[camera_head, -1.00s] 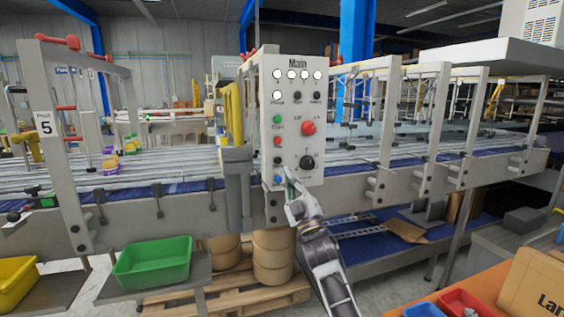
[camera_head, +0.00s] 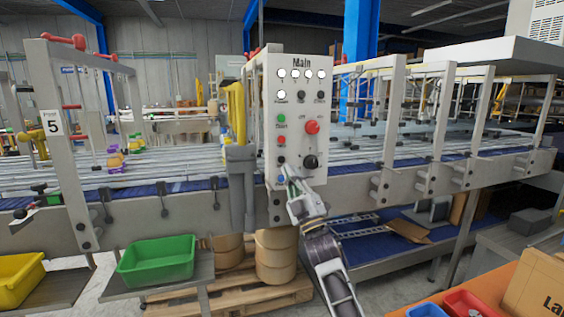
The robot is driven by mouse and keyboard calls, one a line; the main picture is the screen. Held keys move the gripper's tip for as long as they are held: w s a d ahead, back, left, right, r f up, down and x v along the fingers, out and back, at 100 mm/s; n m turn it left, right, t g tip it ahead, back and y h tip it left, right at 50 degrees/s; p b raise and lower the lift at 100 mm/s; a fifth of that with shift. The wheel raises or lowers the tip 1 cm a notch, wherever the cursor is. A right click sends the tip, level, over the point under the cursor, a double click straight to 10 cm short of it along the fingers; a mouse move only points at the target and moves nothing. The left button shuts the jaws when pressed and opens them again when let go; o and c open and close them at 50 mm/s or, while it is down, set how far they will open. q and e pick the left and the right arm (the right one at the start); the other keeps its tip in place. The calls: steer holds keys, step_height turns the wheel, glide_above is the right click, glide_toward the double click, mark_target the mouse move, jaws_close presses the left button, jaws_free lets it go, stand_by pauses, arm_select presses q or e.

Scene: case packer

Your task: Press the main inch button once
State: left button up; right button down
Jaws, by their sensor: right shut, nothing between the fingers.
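The white control panel marked Main (camera_head: 300,190) stands upright in the middle of the view. Its left column has a green button (camera_head: 281,118), a red button (camera_head: 281,140) and a black button (camera_head: 281,160). A red mushroom button (camera_head: 312,127) and a black rotary knob (camera_head: 310,161) sit to the right. The small labels are too blurred to read, so I cannot tell which is the inch button. My right gripper (camera_head: 287,171) is shut and empty, its tip at the panel's lower left, just below the black button. It hides the spot below; contact cannot be told. My left gripper is not in view.
The conveyor line (camera_head: 160,205) runs behind and beside the panel. A green bin (camera_head: 155,262) and a yellow bin (camera_head: 18,280) sit at the lower left. Barrels (camera_head: 275,258) stand on a pallet below. An orange table (camera_head: 500,285) with small bins is at lower right.

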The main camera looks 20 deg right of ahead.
mark_target(282, 160)
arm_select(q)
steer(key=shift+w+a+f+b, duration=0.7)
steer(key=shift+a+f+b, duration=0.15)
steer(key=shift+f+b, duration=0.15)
arm_select(e)
steer(key=w, duration=0.8)
steer(key=shift+w, duration=0.2)
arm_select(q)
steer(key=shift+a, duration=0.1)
arm_select(e)
steer(key=shift+a, duration=0.1)
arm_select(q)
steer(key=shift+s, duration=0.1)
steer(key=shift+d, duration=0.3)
arm_select(e)
steer(key=shift+w, duration=0.1)
